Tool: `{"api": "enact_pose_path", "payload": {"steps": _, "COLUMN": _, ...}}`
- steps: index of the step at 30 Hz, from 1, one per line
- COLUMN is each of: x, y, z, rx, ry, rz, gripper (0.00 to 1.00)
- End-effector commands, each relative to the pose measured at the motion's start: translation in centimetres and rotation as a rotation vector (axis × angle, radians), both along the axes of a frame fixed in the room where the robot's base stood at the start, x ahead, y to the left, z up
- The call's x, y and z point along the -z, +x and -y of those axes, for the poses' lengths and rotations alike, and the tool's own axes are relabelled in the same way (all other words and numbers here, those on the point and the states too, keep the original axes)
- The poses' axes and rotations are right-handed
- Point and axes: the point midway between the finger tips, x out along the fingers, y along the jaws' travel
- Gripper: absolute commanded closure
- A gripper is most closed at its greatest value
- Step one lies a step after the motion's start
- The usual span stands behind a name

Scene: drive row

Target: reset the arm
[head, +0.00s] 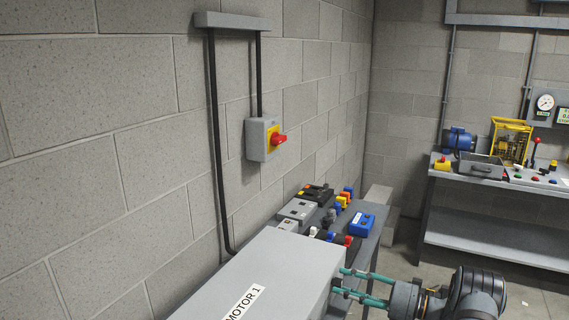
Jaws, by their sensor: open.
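My gripper (341,281) shows at the bottom, right of centre. Its two teal fingers point left, one above the other, with a gap between them. It is open, and I see nothing held between the fingers. The fingertips are at the right edge of the grey cabinet labelled MOTOR 1 (285,262). I cannot tell whether they touch it or pass behind its edge. My dark grey wrist reaches in from the bottom right.
A red and yellow rotary switch (262,139) is on the left block wall. Behind the cabinet, a bench holds a blue box (362,223) and several small devices. A second bench (490,247) with a blue motor (458,139) and a yellow cage (511,141) stands at back right.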

Motion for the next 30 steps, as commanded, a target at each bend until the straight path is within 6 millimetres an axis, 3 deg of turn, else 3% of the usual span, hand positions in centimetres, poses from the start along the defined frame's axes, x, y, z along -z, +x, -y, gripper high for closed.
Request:
{"api": "enact_pose_path", "payload": {"steps": 16, "x": 0.0, "y": -5.0, "z": 10.3, "rx": 0.010, "ry": -0.001, "rz": 0.002, "gripper": 0.59}}
{"api": "enact_pose_path", "payload": {"steps": 18, "x": 0.0, "y": -4.2, "z": 8.1, "rx": -0.003, "ry": 0.001, "rz": 0.002, "gripper": 0.59}}
{"api": "enact_pose_path", "payload": {"steps": 30, "x": 0.0, "y": -0.3, "z": 0.4, "rx": -0.002, "ry": 0.000, "rz": 0.000, "gripper": 0.59}}
